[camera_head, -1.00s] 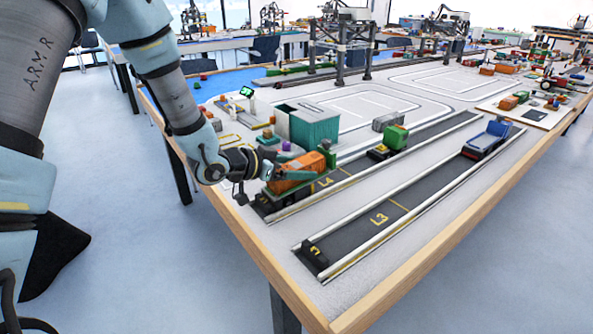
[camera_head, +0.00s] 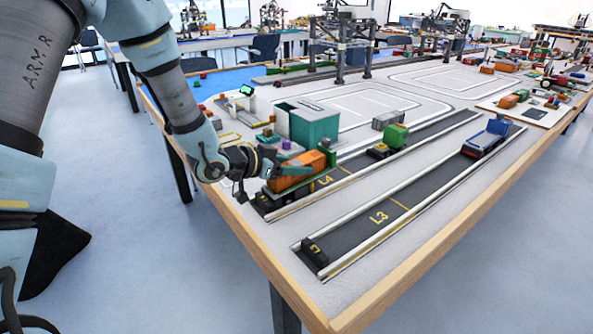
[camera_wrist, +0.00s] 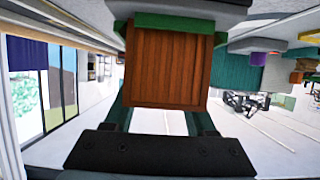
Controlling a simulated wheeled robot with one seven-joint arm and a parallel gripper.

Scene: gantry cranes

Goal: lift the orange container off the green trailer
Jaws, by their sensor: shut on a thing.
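The orange container (camera_head: 310,159) is at the near left end of lane L4, over the green trailer (camera_head: 330,157). The trailer's upright end plate shows at the container's far right end. My gripper (camera_head: 289,171) is shut on the container from its near left end, with a finger along its visible side. In the wrist view the container's ribbed orange-brown end (camera_wrist: 168,68) sits between my two fingers (camera_wrist: 163,119). Green trailer parts show at the top of that view. Whether the container's underside clears the trailer bed is hard to tell.
A teal box-shaped container (camera_head: 314,122) stands close behind. A green-loaded vehicle (camera_head: 394,138) is farther along L4, and a blue truck (camera_head: 487,138) is in lane L3. Small blocks and a green screen (camera_head: 246,91) lie behind my gripper.

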